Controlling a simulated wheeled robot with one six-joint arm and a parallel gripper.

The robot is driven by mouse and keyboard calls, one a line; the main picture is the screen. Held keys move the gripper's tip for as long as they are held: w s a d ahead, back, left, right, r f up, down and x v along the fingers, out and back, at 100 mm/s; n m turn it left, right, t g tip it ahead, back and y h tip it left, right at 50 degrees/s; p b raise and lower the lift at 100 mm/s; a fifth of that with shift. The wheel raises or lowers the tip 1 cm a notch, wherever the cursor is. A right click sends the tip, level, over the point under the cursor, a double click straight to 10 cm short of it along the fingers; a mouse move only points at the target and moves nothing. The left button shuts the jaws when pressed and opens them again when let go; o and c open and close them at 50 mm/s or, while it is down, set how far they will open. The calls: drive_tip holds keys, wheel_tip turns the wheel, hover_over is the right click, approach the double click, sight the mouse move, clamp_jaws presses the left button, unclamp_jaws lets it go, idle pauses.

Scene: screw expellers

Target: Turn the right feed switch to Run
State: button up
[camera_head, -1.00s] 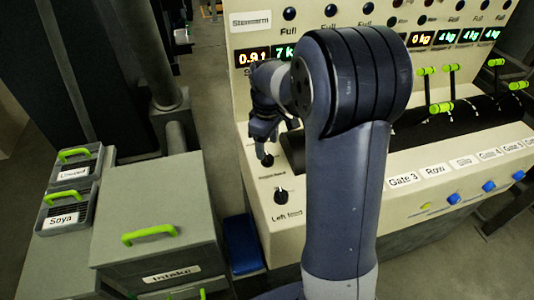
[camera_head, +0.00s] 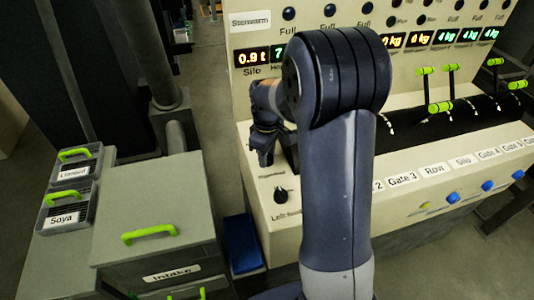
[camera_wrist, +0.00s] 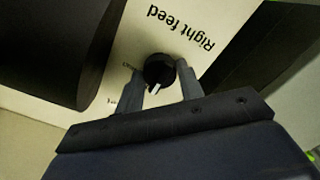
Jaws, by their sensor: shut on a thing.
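The right feed switch (camera_wrist: 158,70) is a round black knob with a white pointer mark, below the printed "Right feed" label (camera_wrist: 181,29) in the wrist view. Its pointer faces the bottom of that picture, toward my gripper's palm. My gripper (camera_wrist: 160,75) is shut on the knob, one finger on each side. Small position words beside the knob are partly covered and too small to read surely. In the head view my gripper (camera_head: 264,155) reaches down to the panel's left end and hides the knob.
The left feed knob (camera_head: 281,195) is close by, nearer the panel's front edge. Green-handled levers (camera_head: 440,106) and blue buttons (camera_head: 488,186) are to the right. The intake box (camera_head: 155,215) and Soya bin (camera_head: 66,212) stand left, across a gap.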

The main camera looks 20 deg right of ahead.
drive_tip(key=c, duration=0.4)
drive_tip(key=shift+m, duration=0.4)
drive_tip(key=m, duration=0.5)
drive_tip(key=shift+m, duration=0.3)
drive_tip(key=m, duration=0.5)
drive_tip(key=shift+m, duration=0.4)
drive_tip(key=o, duration=1)
